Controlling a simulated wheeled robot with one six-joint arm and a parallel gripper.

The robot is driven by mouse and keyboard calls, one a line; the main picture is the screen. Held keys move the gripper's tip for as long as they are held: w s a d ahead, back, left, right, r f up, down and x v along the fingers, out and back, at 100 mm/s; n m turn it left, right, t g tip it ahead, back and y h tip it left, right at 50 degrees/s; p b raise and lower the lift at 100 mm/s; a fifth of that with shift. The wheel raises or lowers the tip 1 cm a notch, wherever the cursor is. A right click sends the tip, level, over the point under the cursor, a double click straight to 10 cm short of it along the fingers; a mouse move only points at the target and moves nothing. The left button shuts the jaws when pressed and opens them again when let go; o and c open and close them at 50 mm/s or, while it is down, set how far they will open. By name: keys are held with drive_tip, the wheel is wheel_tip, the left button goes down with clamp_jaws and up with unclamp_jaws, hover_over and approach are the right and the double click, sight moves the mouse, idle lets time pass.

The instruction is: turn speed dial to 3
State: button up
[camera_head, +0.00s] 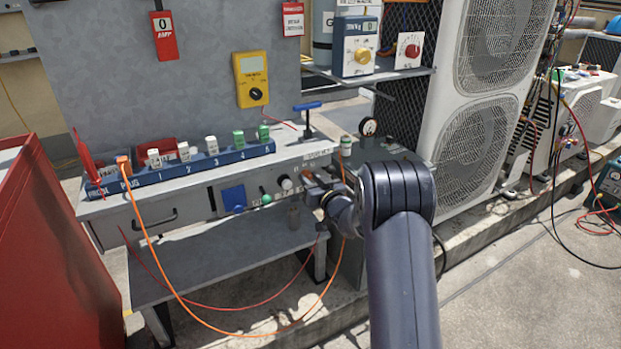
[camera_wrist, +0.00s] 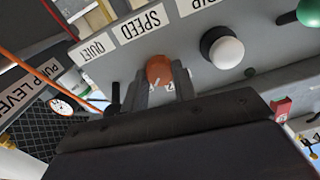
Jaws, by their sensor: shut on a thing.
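The speed dial is a small orange-brown knob (camera_wrist: 159,68) on the grey front panel, beside the SPEED label (camera_wrist: 143,24) in the wrist view. My gripper (camera_wrist: 163,80) is shut on it, with one dark finger on each side. A numeral like a 2 shows between the fingers; the other scale marks and the dial's pointer are hidden or too small to read. In the head view my gripper (camera_head: 316,187) reaches the panel under the bench top, and my arm and fingers cover most of the dial.
Beside the dial are a white knob (camera_wrist: 226,52) and a green knob (camera_head: 266,199). A blue square (camera_head: 234,198) is further left on the panel. An orange cable (camera_head: 160,262) hangs in front of the bench. A condenser (camera_head: 480,130) stands to the right.

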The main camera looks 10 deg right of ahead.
idle(0.4)
drive_tip(key=o, duration=1)
drive_tip(key=shift+s, duration=0.1)
drive_tip(key=p+v, duration=0.1)
drive_tip(key=v, duration=0.9)
drive_tip(key=shift+s+d, duration=0.15)
drive_tip(key=shift+s, duration=0.15)
drive_tip(key=shift+w, duration=0.1)
drive_tip(key=b+x, duration=0.1)
drive_tip(key=x, duration=0.9)
drive_tip(key=shift+w, duration=0.3)
drive_tip(key=shift+s, duration=0.1)
